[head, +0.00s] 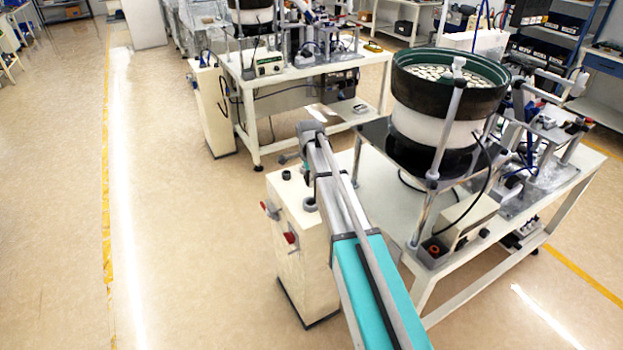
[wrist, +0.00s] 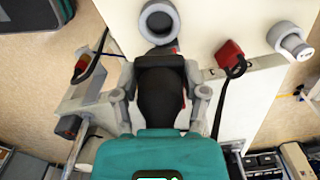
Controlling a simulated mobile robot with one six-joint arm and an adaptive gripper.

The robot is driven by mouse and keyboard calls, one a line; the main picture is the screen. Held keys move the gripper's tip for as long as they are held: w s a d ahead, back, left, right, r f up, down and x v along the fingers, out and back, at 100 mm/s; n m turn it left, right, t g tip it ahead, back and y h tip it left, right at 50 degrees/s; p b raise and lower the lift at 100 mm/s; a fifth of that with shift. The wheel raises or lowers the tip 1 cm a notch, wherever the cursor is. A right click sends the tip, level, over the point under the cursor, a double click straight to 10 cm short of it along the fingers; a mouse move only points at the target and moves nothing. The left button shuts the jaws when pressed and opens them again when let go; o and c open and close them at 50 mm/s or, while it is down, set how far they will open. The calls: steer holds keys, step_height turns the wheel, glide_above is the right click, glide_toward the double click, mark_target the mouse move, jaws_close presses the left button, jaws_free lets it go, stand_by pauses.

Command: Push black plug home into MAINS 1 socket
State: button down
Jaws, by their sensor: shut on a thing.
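In the wrist view my gripper (wrist: 161,82) has its grey fingers closed on both sides of a black plug (wrist: 163,98). The plug's front end points up the picture at a pale panel. A round grey socket ring (wrist: 159,20) lies just beyond the plug's front; I cannot tell whether they touch. A second round grey fitting (wrist: 290,38) is at the upper right. No label is readable, so I cannot tell which is MAINS 1. In the head view the cream cabinet (head: 305,245) stands beside my arm; the plug is not clearly visible there.
A red connector (wrist: 230,53) with a black cable sits right of the plug, and another red part (wrist: 82,65) with a cable is at left. In the head view a bowl feeder (head: 450,85) stands on a white table (head: 385,195) close right of my arm. Floor at left is clear.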

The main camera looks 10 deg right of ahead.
mark_target(310, 198)
steer(key=shift+f, duration=0.25)
steer(key=shift+f+b, duration=3.25)
steer(key=shift+b, duration=0.25)
steer(key=shift+f, duration=0.2)
steer(key=shift+f+b, duration=1.05)
steer(key=shift+b, duration=0.2)
stand_by(0.7)
steer(key=c, duration=1.4)
jaws_free()
steer(key=shift+s+f, duration=0.15)
steer(key=shift+s, duration=0.1)
steer(key=c, duration=1.3)
jaws_free()
steer(key=shift+s+f+b, duration=0.15)
steer(key=shift+s+b, duration=0.05)
steer(key=shift+b, duration=0.35)
steer(key=shift+o, duration=1.2)
steer(key=shift+f, duration=0.15)
steer(key=o, duration=1)
steer(key=shift+w, duration=0.1)
steer(key=shift+o, duration=0.3)
